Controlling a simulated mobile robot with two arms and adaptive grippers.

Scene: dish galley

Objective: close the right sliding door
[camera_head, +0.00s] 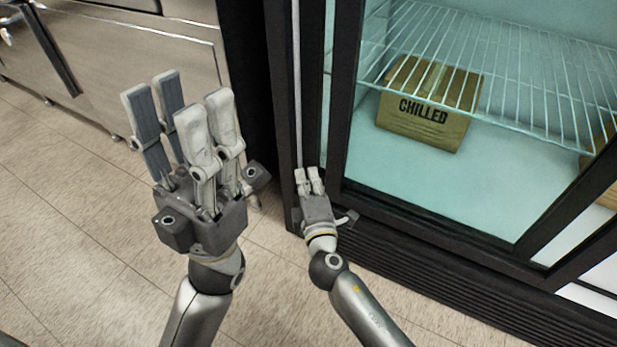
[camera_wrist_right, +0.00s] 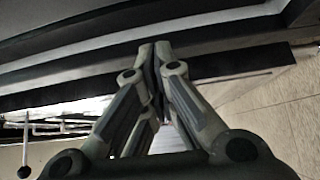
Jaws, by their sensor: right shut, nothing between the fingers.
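The glass-fronted chiller fills the right of the head view. A black-framed sliding door panel (camera_head: 345,110) shows, with a lower rail and a slanting upright at right; I cannot tell which door it is or how far it is open. My right gripper (camera_head: 308,174) is shut and empty, its fingertips at the foot of the chiller's left black upright (camera_head: 283,90); contact is unclear. In the right wrist view its fingertips (camera_wrist_right: 155,52) meet before dark frame bars. My left gripper (camera_head: 182,105) is open and empty, over the floor left of the chiller.
A cardboard box marked CHILLED (camera_head: 430,105) sits inside the chiller under a wire rack (camera_head: 510,60). Part of another box (camera_head: 606,165) shows at the right edge. Steel cabinets (camera_head: 130,60) stand at the upper left. The tiled floor (camera_head: 60,240) is clear at left.

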